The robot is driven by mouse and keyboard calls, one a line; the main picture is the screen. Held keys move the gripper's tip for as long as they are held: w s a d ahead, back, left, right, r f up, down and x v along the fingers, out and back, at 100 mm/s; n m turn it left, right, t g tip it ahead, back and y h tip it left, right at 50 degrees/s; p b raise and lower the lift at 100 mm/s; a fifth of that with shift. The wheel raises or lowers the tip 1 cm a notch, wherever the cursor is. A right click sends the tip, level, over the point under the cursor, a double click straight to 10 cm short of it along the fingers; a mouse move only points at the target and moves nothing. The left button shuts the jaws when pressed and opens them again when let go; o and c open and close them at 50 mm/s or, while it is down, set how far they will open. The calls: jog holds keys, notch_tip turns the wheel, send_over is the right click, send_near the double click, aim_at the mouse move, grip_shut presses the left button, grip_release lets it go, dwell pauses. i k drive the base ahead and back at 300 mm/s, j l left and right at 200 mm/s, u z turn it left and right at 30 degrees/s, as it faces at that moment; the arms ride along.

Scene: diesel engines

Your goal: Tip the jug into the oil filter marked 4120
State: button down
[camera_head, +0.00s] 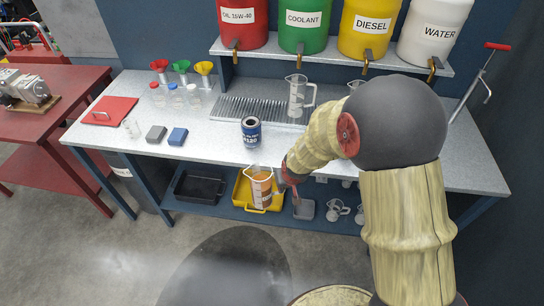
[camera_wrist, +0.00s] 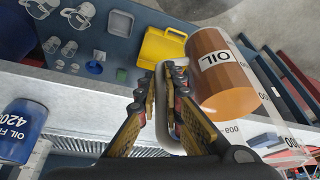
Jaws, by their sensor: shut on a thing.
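The jug (camera_head: 261,190) is clear, holds amber-brown liquid and hangs roughly upright in front of the bench's front edge. In the wrist view the jug (camera_wrist: 222,80) shows an OIL label and graduation marks. My gripper (camera_head: 287,178) is shut on the jug's handle; the fingers also show in the wrist view (camera_wrist: 160,92). A blue oil filter (camera_head: 251,131) with a white label and dark open top stands upright on the bench, behind and left of the jug. It shows partly at the left of the wrist view (camera_wrist: 18,130); its full number is not clearly readable.
A drip grate (camera_head: 262,108) and a clear measuring jug (camera_head: 297,96) stand behind the filter. Blue and grey blocks (camera_head: 178,137), bottles (camera_head: 176,96) and funnels (camera_head: 181,67) are at left. A yellow tray (camera_head: 243,192) sits on the lower shelf. The bench around the filter is clear.

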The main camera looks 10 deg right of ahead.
aim_at(250, 125)
jog(key=j+z, duration=0.15)
jog(key=z, duration=0.65)
jog(key=j+z, duration=0.3)
jog(key=j, duration=0.2)
jog(key=k+j+z, duration=0.1)
jog(key=j+z, duration=0.25)
jog(key=k+j+z, duration=0.15)
jog(key=j+z, duration=0.15)
jog(key=j, duration=0.2)
jog(key=k+j, duration=0.15)
jog(key=j, duration=0.2)
jog(key=k+j, duration=0.15)
jog(key=j, duration=0.2)
jog(key=k+j+z, duration=0.1)
jog(key=j, duration=0.2)
jog(key=k+j, duration=0.15)
jog(key=j, duration=0.2)
jog(key=k+j, duration=0.15)
jog(key=j, duration=0.15)
